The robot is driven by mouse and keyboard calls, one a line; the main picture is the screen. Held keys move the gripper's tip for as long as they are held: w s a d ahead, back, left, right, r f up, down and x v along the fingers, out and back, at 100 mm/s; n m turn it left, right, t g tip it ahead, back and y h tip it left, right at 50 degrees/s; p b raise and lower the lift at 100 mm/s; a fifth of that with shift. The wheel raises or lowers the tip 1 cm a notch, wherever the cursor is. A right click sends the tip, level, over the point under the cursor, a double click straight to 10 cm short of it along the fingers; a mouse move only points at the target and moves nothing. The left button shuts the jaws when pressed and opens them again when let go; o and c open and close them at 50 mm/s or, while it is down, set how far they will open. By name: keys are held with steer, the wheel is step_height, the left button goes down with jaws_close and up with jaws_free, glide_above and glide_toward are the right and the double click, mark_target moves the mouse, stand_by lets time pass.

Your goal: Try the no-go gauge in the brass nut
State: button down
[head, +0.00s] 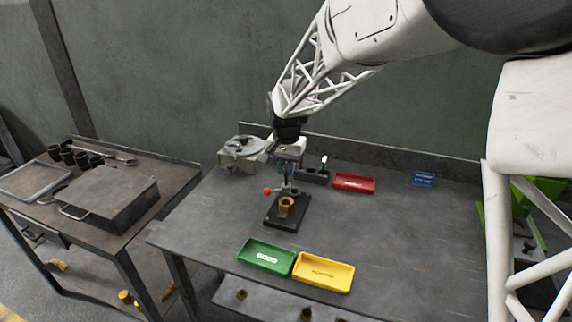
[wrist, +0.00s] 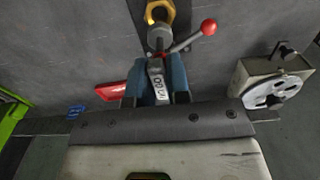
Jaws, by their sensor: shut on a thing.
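The brass nut (head: 286,206) sits in a black clamp fixture (head: 279,222) with a red-knobbed lever near the middle of the table. It also shows at the top of the wrist view (wrist: 160,11). My gripper (head: 287,170) is above the fixture, pointing down. In the wrist view its blue fingers (wrist: 159,85) are shut on the no-go gauge (wrist: 157,76), a grey handle with a partly readable label. The gauge's round grey end (wrist: 159,38) points toward the nut. It appears just above the nut; I cannot tell whether they touch.
A small gauge stand (head: 312,178) and a red tray (head: 354,184) are behind the fixture. A green tray (head: 265,257) and a yellow tray (head: 323,272) lie at the front edge. A round-topped device (head: 239,155) stands back left.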

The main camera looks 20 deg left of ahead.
mark_target(286, 185)
steer(key=shift+f, duration=1.85)
steer(key=shift+f, duration=0.8)
stand_by(0.4)
steer(key=shift+r, duration=1.05)
stand_by(0.7)
steer(key=shift+r, duration=1.85)
steer(key=shift+w, duration=0.1)
